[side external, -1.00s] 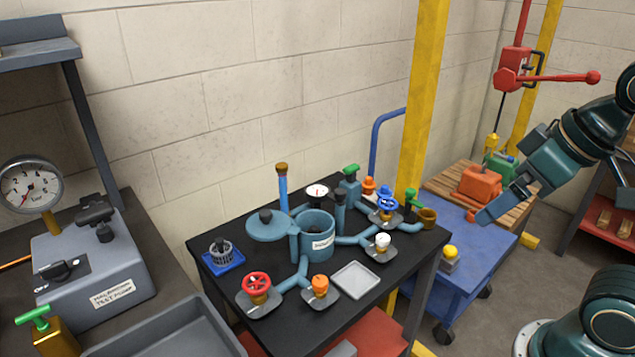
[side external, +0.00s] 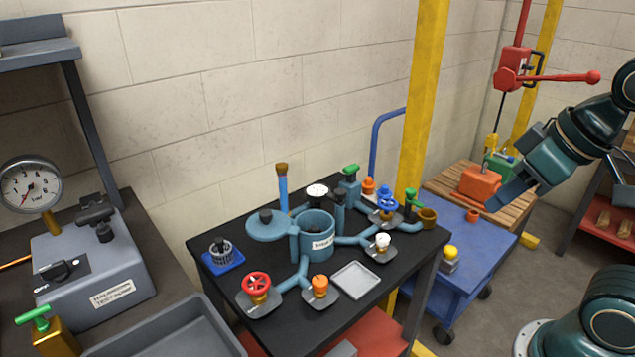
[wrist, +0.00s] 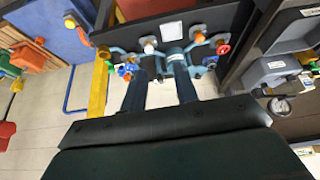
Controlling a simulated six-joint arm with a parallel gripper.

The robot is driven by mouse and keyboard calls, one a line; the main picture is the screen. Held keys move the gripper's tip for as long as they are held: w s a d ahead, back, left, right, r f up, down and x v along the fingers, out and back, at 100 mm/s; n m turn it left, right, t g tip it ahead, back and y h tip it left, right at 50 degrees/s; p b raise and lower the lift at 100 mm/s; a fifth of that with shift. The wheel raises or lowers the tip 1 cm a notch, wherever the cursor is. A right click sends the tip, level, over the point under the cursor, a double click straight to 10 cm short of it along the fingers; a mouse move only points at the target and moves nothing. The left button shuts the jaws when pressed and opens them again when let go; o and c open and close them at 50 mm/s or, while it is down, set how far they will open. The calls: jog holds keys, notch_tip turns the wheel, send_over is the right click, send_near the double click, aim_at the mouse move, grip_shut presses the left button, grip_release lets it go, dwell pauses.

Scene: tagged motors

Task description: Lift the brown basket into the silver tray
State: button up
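A small round brown cup-like basket (side external: 428,218) stands at the right end of the black table, beside the green-handled valve. The silver tray (side external: 354,280), flat, square and empty, lies near the table's front edge; it also shows in the wrist view (wrist: 171,31). My gripper (side external: 503,197) is in the air to the right of the table, over the blue cart, well apart from basket and tray. In the wrist view my gripper (wrist: 160,85) has its two fingers spread with nothing between them.
Blue pipework with a labelled pot (side external: 317,240) and several coloured valves crowds the table. A grey strainer (side external: 221,251) sits on a blue tray at the left. A yellow post (side external: 419,100) rises behind the table.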

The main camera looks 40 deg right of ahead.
jog(key=w+r+n+g, duration=0.1)
jog(key=w+r+n, duration=0.15)
jog(key=w, duration=0.75)
jog(key=n+g+y, duration=0.2)
jog(key=n, duration=0.4)
send_over(315, 228)
jog(key=s+d, duration=0.1)
notch_tip(315, 228, down, 24)
jog(key=shift+d, duration=0.15)
jog(key=shift+x, duration=2.45)
jog(key=shift+s, duration=0.1)
grip_shut()
